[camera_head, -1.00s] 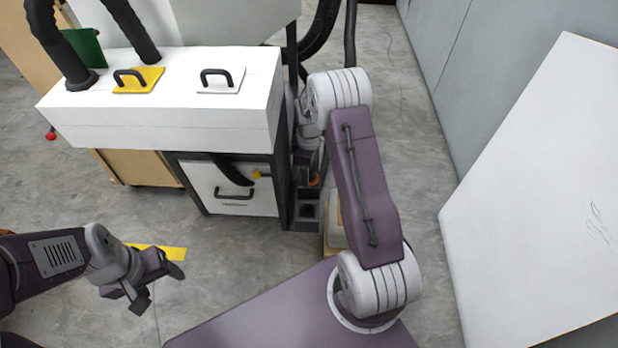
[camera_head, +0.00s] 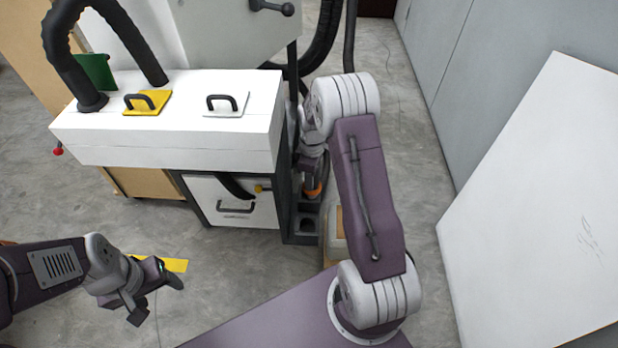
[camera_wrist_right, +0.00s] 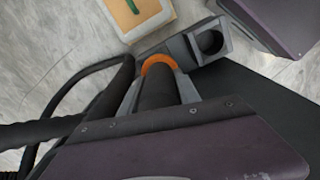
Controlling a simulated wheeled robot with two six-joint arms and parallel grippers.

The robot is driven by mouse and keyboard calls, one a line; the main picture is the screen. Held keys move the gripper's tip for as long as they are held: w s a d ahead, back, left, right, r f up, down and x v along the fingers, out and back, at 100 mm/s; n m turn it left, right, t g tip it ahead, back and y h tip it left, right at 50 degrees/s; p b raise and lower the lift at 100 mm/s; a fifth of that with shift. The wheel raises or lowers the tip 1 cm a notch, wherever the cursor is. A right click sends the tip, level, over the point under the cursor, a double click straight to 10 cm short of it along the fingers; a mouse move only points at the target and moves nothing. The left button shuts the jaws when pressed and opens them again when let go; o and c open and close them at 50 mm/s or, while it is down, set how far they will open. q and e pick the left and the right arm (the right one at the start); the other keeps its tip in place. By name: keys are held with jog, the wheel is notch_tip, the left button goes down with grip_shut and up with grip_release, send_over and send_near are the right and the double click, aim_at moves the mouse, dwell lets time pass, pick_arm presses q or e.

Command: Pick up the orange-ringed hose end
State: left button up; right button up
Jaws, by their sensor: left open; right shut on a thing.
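The orange-ringed hose end (camera_wrist_right: 160,64) is a black hose with an orange ring, seen in the right wrist view. My right gripper (camera_wrist_right: 160,85) is shut on the black hose, one finger on each side, just behind the ring. In the head view the orange ring (camera_head: 312,188) shows beside the machine's right side, below my right gripper (camera_head: 313,172), which is partly hidden by the arm. The ring is beside a grey holder (camera_wrist_right: 225,38) with an empty round socket; I cannot tell whether it touches it. My left gripper (camera_head: 158,296) is open and empty above the floor.
The white machine box (camera_head: 165,148) has two handled lids, one yellow (camera_head: 150,108) and one white (camera_head: 238,110). A white drawer front (camera_head: 230,205) is below. A white panel (camera_head: 540,200) stands at the right. A wooden-edged box (camera_wrist_right: 140,15) lies near the holder.

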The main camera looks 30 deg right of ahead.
jog(key=s+d+r+p, duration=0.2)
jog(key=s+r, duration=0.4)
jog(key=s, duration=0.4)
jog(key=shift+p, duration=0.7)
